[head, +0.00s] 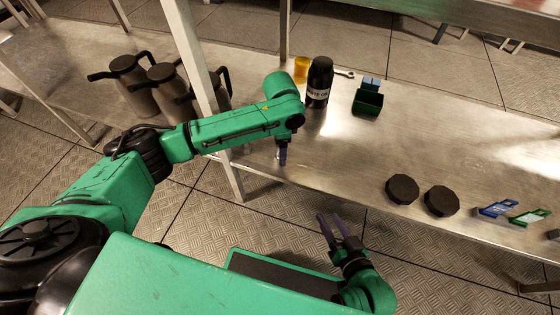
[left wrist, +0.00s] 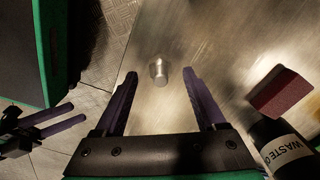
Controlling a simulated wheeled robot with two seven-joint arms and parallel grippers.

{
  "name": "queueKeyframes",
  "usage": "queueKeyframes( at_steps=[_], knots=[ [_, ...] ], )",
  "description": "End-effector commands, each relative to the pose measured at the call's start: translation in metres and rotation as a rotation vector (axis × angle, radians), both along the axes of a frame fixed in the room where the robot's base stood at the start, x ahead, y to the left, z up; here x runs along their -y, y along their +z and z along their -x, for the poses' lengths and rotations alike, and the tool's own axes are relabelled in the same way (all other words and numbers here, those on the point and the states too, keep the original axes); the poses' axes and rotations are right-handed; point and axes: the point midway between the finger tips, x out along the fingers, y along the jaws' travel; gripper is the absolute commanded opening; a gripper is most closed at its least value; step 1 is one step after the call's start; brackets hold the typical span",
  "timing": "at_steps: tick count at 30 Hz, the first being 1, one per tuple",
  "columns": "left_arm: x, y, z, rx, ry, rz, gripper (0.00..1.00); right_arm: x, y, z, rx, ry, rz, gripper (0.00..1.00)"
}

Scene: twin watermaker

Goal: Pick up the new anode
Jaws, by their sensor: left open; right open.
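A small silvery metal cylinder (left wrist: 159,72), which looks like the anode, stands on the steel bench in the left wrist view. My left gripper (left wrist: 160,84) is open, with one finger on each side of the cylinder in that view. I cannot tell whether the fingers are at its height, and they show gaps to it on both sides. In the head view my left gripper (head: 283,154) points down at the bench near its front edge, and the cylinder is hardly visible. My right gripper (head: 330,217) is open and empty, in front of the bench.
A black labelled bottle (head: 319,84), an orange jar (head: 301,69) and a green bin (head: 367,102) stand behind the left gripper. Two black discs (head: 402,189) and blue and green clips (head: 497,208) lie at right. A white post (head: 190,50) rises left. Jugs (head: 133,84) stand beyond.

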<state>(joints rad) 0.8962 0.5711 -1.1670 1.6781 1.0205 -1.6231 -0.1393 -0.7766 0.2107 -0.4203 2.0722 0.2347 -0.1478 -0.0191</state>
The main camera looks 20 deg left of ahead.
Motion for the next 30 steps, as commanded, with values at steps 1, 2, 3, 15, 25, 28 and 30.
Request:
queueKeyframes(
  at_steps=[1,2,3,15,25,28,30],
  knots=[
    [-0.002,-0.013,0.0,0.0,0.002,-0.002,0.73,0.0,-0.01,0.0,0.006,-0.004,-0.004,0.5],
    [-0.002,-0.016,0.0,0.0,0.002,-0.002,0.73,0.0,-0.011,0.0,0.009,-0.005,-0.007,0.5],
    [-0.002,-0.017,0.0,0.001,0.001,-0.003,0.73,0.0,-0.011,-0.001,0.011,-0.007,-0.008,0.5],
    [-0.001,-0.015,0.0,0.0,0.001,-0.001,0.0,0.0,-0.008,-0.001,0.012,-0.007,-0.009,0.5],
    [-0.001,-0.006,0.0,0.002,0.001,-0.001,0.0,0.0,-0.003,0.0,0.009,-0.006,-0.006,0.5],
    [-0.001,0.017,-0.001,0.003,0.001,0.001,0.0,0.0,0.012,0.0,-0.004,0.002,0.004,0.5],
    [-0.001,0.038,-0.001,0.003,0.001,0.001,0.0,0.001,0.027,-0.001,-0.014,0.012,0.018,0.5]
  ],
)
